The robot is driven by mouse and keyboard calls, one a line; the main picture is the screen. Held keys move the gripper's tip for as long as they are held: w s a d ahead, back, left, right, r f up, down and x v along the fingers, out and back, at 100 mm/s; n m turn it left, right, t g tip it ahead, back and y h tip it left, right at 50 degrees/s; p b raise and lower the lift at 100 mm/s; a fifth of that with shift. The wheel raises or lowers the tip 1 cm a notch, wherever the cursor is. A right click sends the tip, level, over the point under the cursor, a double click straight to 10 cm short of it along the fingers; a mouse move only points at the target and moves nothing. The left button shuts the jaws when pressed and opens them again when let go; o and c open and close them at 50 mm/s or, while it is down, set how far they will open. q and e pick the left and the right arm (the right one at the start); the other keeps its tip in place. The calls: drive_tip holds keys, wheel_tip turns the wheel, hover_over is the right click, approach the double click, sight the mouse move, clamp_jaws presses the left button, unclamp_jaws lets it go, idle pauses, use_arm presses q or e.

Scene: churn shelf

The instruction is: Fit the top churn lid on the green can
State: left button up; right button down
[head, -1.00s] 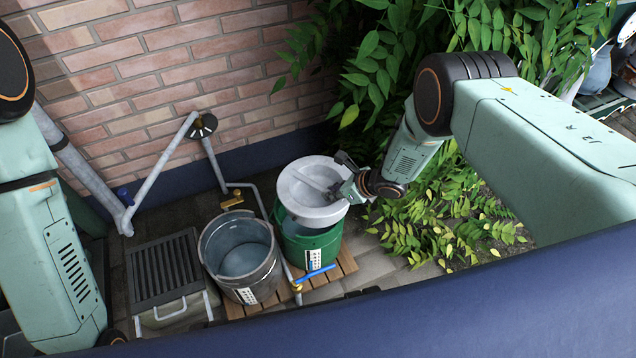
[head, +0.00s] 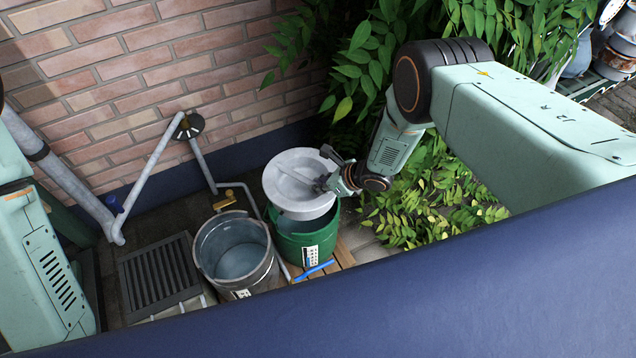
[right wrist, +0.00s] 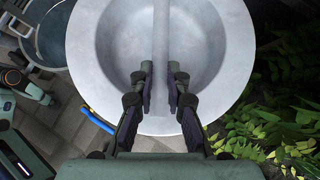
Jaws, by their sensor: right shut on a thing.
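The churn lid (head: 272,187) is a pale grey round dish with a bar across its hollow. My right gripper (head: 323,184) is shut on that bar; in the right wrist view the fingers (right wrist: 161,88) close on the bar from both sides, and the lid (right wrist: 88,50) fills the upper middle. The green can (head: 305,247) stands upright under the lid, with a white label on its front. The lid hangs above the can's mouth, shifted toward the wall; part of the opening shows at the front and right.
An open grey metal can (head: 235,262) of water stands left of the green can. A brick wall (head: 130,70) with pipes is behind, leafy plants (head: 430,190) to the right, and a dark grate (head: 160,275) at left.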

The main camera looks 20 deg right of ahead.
drive_tip(key=shift+f+b, duration=0.65)
drive_tip(key=shift+w+f+b, duration=0.1)
drive_tip(key=shift+f+b, duration=0.9)
drive_tip(key=shift+f, duration=0.1)
wheel_tip(320, 180, down, 6)
drive_tip(key=b, duration=0.5)
drive_tip(key=shift+f, duration=0.2)
idle(3.4)
drive_tip(key=shift+f, duration=0.6)
idle(0.4)
drive_tip(key=c, duration=1.3)
unclamp_jaws()
drive_tip(key=shift+o, duration=0.2)
